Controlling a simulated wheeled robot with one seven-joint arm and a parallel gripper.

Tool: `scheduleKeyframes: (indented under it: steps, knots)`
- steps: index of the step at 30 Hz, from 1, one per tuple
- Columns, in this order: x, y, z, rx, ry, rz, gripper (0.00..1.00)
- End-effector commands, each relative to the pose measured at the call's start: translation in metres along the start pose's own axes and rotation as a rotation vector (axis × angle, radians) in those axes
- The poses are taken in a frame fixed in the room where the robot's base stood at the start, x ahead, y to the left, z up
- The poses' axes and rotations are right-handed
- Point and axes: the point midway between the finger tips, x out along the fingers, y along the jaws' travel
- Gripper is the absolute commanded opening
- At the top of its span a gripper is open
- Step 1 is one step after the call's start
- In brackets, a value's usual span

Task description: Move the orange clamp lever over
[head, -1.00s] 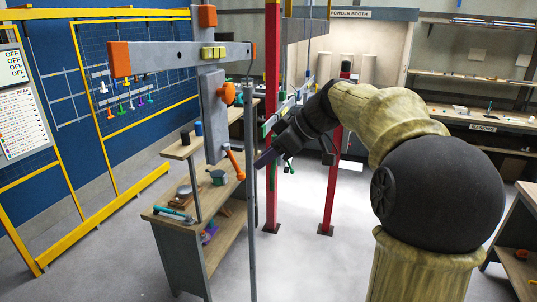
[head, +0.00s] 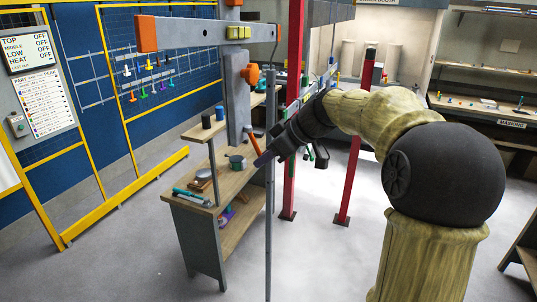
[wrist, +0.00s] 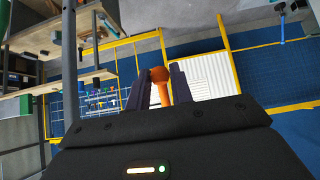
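The orange clamp lever (head: 254,141) is a short tilted handle by the lower part of the grey upright post (head: 236,95). My gripper (head: 264,158) is right by the lever's lower end in the head view, and its fingertips are small and dark there. In the wrist view the lever (wrist: 160,88), with a round knob end, shows between the two dark fingers of my gripper (wrist: 158,85). The fingers stand apart, with a gap visible on the left of the lever. I cannot tell whether the right finger touches it.
A wooden bench (head: 190,201) with a pot and tools stands below the post. A thin grey pole (head: 269,220) rises just in front of the bench's right end. Red posts (head: 291,150) stand behind my gripper. A yellow-framed blue rack (head: 165,110) is at the left. The floor at centre right is clear.

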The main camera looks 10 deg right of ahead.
Motion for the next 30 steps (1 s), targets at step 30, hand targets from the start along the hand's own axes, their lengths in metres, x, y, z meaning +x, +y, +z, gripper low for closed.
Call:
scheduleKeyframes:
  steps: [30]
  knots:
    - [-0.033, 0.001, 0.003, 0.000, 0.003, 0.006, 0.10]
